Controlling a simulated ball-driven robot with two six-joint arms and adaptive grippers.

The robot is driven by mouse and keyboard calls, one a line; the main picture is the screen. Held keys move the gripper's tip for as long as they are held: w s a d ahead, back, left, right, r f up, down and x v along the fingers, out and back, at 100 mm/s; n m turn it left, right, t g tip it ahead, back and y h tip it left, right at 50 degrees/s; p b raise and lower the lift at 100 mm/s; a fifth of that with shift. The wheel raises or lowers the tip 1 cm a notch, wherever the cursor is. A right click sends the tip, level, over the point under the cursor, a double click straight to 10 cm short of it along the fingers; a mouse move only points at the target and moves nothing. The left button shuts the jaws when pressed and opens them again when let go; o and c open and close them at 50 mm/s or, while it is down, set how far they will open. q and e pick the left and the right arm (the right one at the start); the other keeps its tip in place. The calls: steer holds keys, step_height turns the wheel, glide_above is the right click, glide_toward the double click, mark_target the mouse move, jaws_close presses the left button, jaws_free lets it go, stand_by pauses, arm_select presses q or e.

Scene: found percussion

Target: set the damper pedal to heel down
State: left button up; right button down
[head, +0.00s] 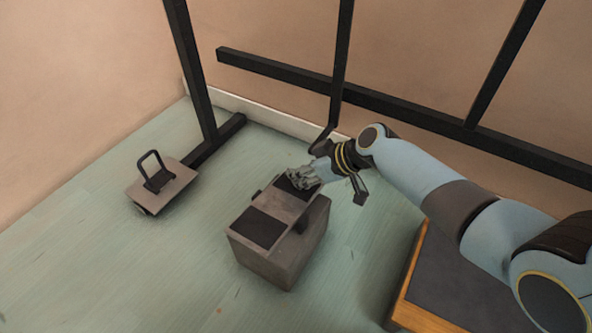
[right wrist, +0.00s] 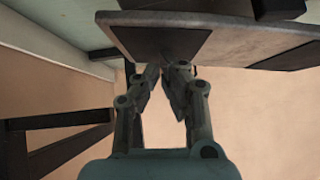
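The pedal is a grey rocker plate (head: 270,209) with two dark pads, on a grey box (head: 280,262). I cannot tell which end is the heel. Its near end lies close to the box top, and its far end looks raised. My right gripper (head: 303,179) is at the far pad, with its fingers partly covering that pad. In the right wrist view the plate (right wrist: 215,42) crosses above the fingertips (right wrist: 164,72). The fingers are drawn together with nothing seen between them. I cannot tell whether they touch the plate. My left gripper is not in view.
A small board with a black loop handle (head: 155,172) sits on the floor at left. A black frame (head: 275,67) stands along the back wall. A wood-edged dark platform (head: 440,285) is at lower right. The floor between board and box is clear.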

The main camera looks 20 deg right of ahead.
steer(key=shift+s+d+f, duration=0.1)
steer(key=v, duration=1.2)
